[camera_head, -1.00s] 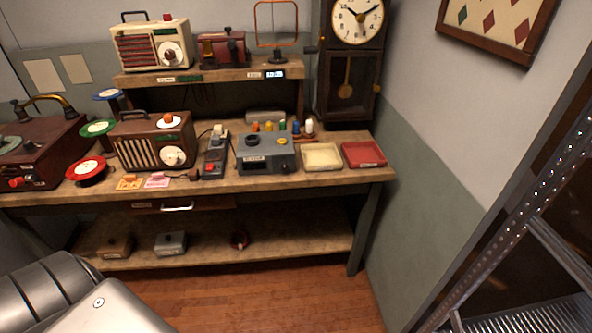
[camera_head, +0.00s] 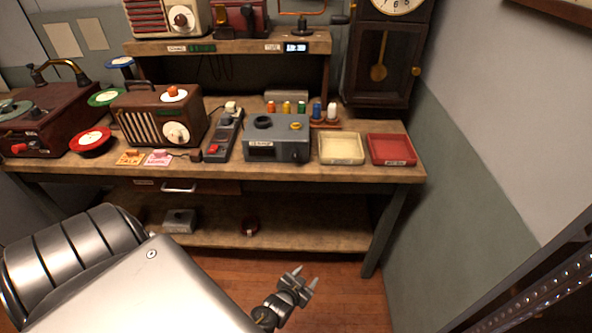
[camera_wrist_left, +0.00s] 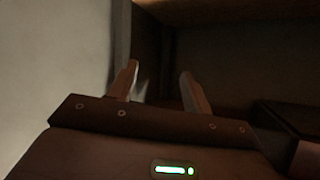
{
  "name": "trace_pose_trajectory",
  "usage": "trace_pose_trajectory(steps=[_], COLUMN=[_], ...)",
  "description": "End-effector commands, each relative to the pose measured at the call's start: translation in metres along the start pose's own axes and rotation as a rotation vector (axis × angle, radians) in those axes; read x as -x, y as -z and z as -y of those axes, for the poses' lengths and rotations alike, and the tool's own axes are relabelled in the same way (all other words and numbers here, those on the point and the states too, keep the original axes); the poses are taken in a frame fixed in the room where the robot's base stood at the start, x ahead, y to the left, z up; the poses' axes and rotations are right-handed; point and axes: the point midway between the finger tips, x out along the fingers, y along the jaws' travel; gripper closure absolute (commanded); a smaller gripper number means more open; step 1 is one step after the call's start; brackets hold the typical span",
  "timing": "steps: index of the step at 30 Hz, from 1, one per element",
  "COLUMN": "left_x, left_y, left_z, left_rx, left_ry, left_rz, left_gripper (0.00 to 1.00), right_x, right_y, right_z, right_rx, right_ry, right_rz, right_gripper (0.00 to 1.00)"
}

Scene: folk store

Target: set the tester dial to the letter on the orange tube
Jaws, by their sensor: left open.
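The grey tester (camera_head: 277,150) stands on the workbench, with a dark round fitting (camera_head: 263,122) and a small yellow knob (camera_head: 296,126) on top. Its label is too small to read. The orange tube (camera_head: 270,107) stands upright behind it, in a row with yellow, green, blue and white tubes. Any letter on it is too small to read. My left gripper (camera_head: 305,277) is open and empty, low in front of the bench and well apart from the tester. Its two spread fingers also show in the left wrist view (camera_wrist_left: 160,85). My right gripper is not in view.
The workbench (camera_head: 330,178) has a lower shelf holding a grey box (camera_head: 180,220). A cream tray (camera_head: 341,149) and a red tray (camera_head: 391,150) sit right of the tester. A black device with a red button (camera_head: 223,137) sits left. A metal ladder (camera_head: 540,280) stands at right.

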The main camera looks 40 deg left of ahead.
Motion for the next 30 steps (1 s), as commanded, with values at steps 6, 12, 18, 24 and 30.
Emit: trace_pose_trajectory(steps=[6,12,18,24,30], left_x=[0.002,0.048,0.059,0.049,0.027], left_y=[0.184,0.255,0.268,0.281,0.307], left_z=[0.102,0.155,0.165,0.173,0.191], left_rx=[0.009,-0.010,-0.017,-0.016,-0.015], left_ry=[0.338,0.535,0.572,0.570,0.568], left_rz=[-0.515,-0.728,-0.765,-0.764,-0.764], left_gripper=[0.51,0.51,0.51,0.51,0.51], right_x=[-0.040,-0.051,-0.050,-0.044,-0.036], right_y=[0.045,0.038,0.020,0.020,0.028], right_z=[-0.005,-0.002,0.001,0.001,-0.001], right_rx=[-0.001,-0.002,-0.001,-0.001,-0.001], right_ry=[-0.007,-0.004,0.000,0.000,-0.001], right_rz=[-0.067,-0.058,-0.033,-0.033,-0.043], right_gripper=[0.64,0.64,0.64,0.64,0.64])
